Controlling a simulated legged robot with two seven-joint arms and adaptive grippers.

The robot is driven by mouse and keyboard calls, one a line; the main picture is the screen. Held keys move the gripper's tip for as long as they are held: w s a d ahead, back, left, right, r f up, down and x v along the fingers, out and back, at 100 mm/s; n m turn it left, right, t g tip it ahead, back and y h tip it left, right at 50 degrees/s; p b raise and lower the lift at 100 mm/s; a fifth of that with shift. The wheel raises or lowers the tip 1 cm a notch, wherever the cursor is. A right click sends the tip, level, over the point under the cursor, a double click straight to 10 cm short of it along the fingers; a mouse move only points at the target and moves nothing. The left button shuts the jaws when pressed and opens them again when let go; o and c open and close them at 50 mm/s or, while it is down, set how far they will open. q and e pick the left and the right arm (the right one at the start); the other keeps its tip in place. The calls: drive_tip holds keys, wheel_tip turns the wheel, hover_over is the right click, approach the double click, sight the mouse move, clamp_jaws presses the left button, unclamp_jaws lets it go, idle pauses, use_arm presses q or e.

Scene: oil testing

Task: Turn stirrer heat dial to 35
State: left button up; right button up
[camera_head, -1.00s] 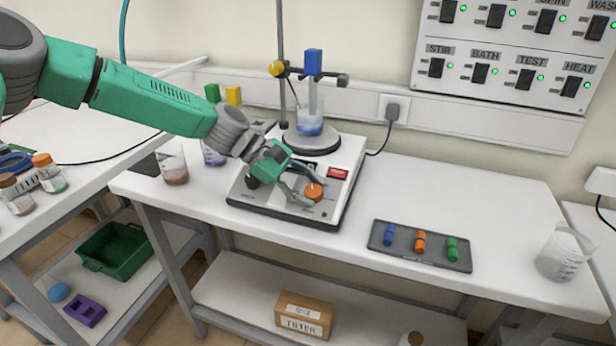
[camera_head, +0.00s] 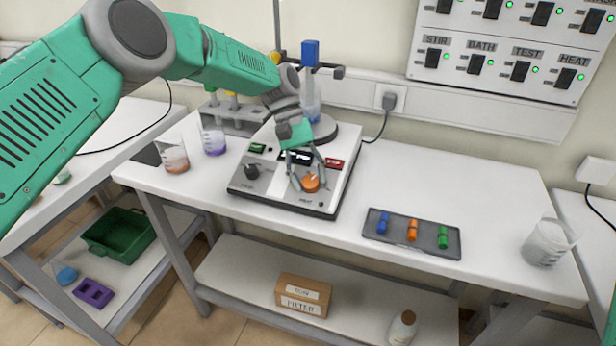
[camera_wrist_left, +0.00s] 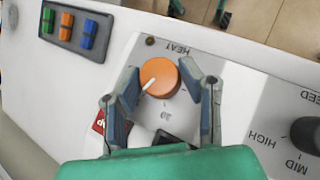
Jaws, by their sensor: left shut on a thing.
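The stirrer (camera_head: 262,208) is a white hotplate with a dark front edge, standing on the bench. Its orange heat dial (camera_head: 311,183) is at the right of the front panel, and also shows in the left wrist view (camera_wrist_left: 164,80). In that view the panel is upside down; the dial's white pointer line points left and slightly down, and a printed 30 is below the dial. My left gripper (camera_head: 303,184) reaches down from above, with its two fingers on either side of the dial, shut on it. My right gripper is not in view.
A black dial (camera_head: 251,171) sits at the panel's left. A clear vessel (camera_head: 311,105) stands on the plate under a blue-topped clamp stand. Beakers (camera_head: 173,158) are to the left, a grey tray (camera_head: 412,247) with coloured pieces and a glass beaker (camera_head: 548,242) to the right.

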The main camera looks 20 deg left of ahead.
use_arm(q)
drive_tip(key=shift+d+f+m+y, duration=0.1)
drive_tip(key=shift+m+y, duration=0.3)
drive_tip(key=shift+m, duration=0.1)
drive_tip(key=shift+s+g, duration=0.1)
drive_tip(key=shift+g, duration=0.2)
drive_tip(key=o, duration=1.1)
drive_tip(key=shift+o, duration=0.2)
drive_tip(key=shift+w+r, duration=0.25)
drive_tip(key=shift+v, duration=3.4)
